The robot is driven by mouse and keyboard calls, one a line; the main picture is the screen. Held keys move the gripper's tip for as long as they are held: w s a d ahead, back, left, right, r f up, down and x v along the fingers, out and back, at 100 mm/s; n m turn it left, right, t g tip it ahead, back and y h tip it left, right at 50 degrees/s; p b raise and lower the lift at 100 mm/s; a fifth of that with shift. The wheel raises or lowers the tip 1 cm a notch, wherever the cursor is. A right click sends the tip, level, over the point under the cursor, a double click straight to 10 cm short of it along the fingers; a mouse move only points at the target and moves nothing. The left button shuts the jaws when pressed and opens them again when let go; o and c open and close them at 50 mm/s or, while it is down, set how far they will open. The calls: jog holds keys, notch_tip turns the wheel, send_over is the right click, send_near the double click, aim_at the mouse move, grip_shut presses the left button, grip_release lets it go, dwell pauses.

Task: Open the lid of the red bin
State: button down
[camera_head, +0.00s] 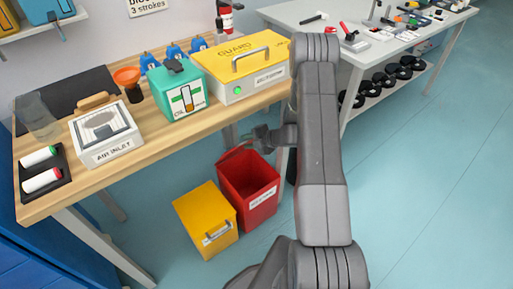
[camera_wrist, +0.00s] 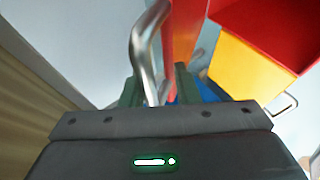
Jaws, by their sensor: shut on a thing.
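The red bin (camera_head: 262,208) stands on the floor beside the table, with its open inside showing in the head view. It also shows at the upper right of the wrist view (camera_wrist: 275,25). A red panel, seems to be its lid (camera_wrist: 183,35), stands nearly edge-on in the wrist view, raised and tilted up. A silver bar handle (camera_wrist: 143,45) runs along the lid's left side and down between my fingers. My gripper (camera_wrist: 158,95) is shut on this handle; it shows above the bin in the head view (camera_head: 258,137). My fingers hide the handle's lower end.
A yellow bin (camera_head: 203,215) with a handle stands left of the red bin. The wooden table (camera_head: 170,135) carries a yellow guard box (camera_head: 243,62), a teal box (camera_head: 180,92) and an air inlet box (camera_head: 105,135). Floor at the right (camera_head: 430,190) is clear.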

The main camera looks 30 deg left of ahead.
jog(key=shift+w+a+r, duration=0.3)
jog(key=shift+a+r, duration=0.05)
jog(key=shift+a, duration=0.3)
jog(key=c, duration=1.5)
grip_release()
jog(key=shift+o, duration=0.2)
jog(key=shift+a+f, duration=0.15)
jog(key=p+v, duration=0.1)
jog(key=v, duration=1.3)
jog(key=shift+a+f, duration=0.1)
